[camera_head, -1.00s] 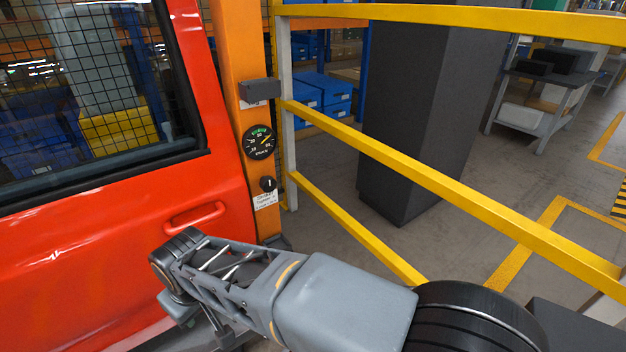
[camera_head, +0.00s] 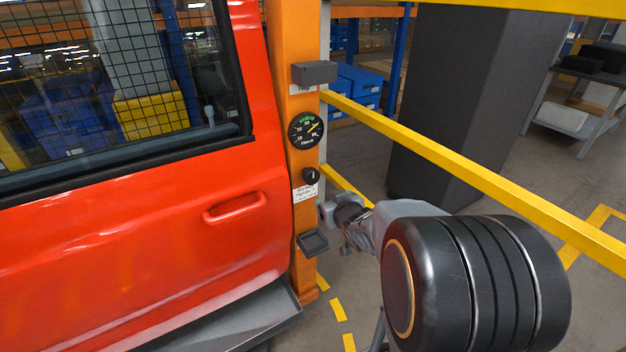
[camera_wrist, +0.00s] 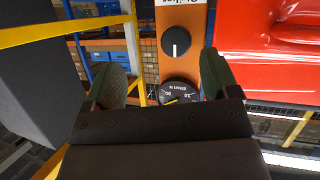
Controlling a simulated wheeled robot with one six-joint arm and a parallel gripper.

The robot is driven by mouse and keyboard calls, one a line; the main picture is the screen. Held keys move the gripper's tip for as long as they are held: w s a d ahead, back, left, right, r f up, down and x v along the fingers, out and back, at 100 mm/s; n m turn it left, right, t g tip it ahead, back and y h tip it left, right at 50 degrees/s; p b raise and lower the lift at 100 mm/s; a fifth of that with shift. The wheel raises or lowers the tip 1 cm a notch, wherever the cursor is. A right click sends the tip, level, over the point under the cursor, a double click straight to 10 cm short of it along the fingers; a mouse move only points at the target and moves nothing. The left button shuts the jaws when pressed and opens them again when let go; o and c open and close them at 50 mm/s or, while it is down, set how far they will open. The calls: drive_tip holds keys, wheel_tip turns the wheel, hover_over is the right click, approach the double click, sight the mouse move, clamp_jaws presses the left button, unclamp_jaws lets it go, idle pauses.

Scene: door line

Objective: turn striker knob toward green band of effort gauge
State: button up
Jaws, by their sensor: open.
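The striker knob (camera_head: 311,176) is a small black round knob with a white mark, on the orange post beside the red door. In the wrist view the knob (camera_wrist: 175,46) shows upside down, its white mark vertical. The round black effort gauge (camera_head: 308,130) is above the knob on the post. Its green band lies at the top of the dial; the yellow needle points upper right, to the right of the green. My gripper (camera_wrist: 163,62) is open and empty, its two fingers spread either side of the knob in that view, apparently short of it. The fingers partly frame the gauge (camera_wrist: 178,92).
The red door (camera_head: 150,250) with its handle (camera_head: 234,207) stands left of the post. A grey box (camera_head: 314,73) is above the gauge and a dark tray-like part (camera_head: 313,243) below the knob. A yellow rail (camera_head: 450,160) runs right of the post, before a dark pillar (camera_head: 455,100).

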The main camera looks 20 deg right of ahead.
sight(313, 178)
drive_tip(key=w+t+y, duration=0.1)
drive_tip(key=w, duration=0.3)
drive_tip(key=w+n+t+y, duration=0.1)
drive_tip(key=w+t+y, duration=0.1)
drive_tip(key=w, duration=0.3)
drive_tip(key=w+t+y, duration=0.1)
drive_tip(key=w, duration=0.3)
drive_tip(key=shift+w+a+n+b, duration=0.25)
drive_tip(key=shift+w+n+b, duration=0.05)
drive_tip(key=shift+w+b, duration=0.1)
drive_tip(key=shift+c, duration=0.4)
drive_tip(key=c, duration=0.8)
drive_tip(key=shift+t, duration=0.3)
drive_tip(key=shift+f+b, duration=0.15)
drive_tip(key=shift+b, duration=0.2)
